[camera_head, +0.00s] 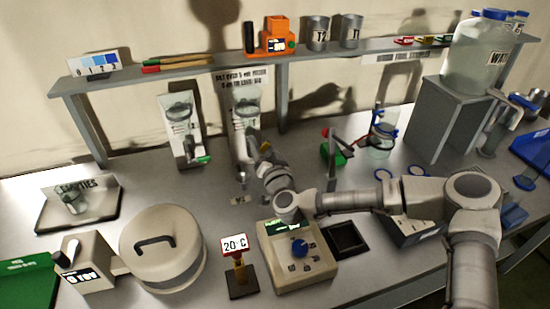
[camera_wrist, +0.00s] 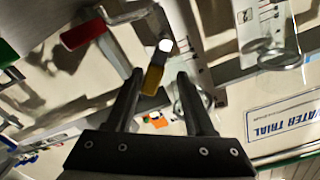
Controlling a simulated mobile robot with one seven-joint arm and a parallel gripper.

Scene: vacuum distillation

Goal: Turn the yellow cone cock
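The yellow cone cock (camera_wrist: 153,79) shows in the wrist view between the two fingertips, nearer the left finger. I cannot tell whether it lies between the fingers or just beyond them. A small yellow part of it (camera_head: 266,147) shows in the head view, right of the glassware on the upright stand (camera_head: 243,125). My gripper (camera_wrist: 160,74) is open, with a gap between its dark fingers and nothing held. In the head view my arm reaches in from the right, and my wrist hides most of the fingers near the stand's foot.
A red-handled part (camera_wrist: 84,34) is at upper left in the wrist view. A shelf (camera_head: 200,68) runs behind.

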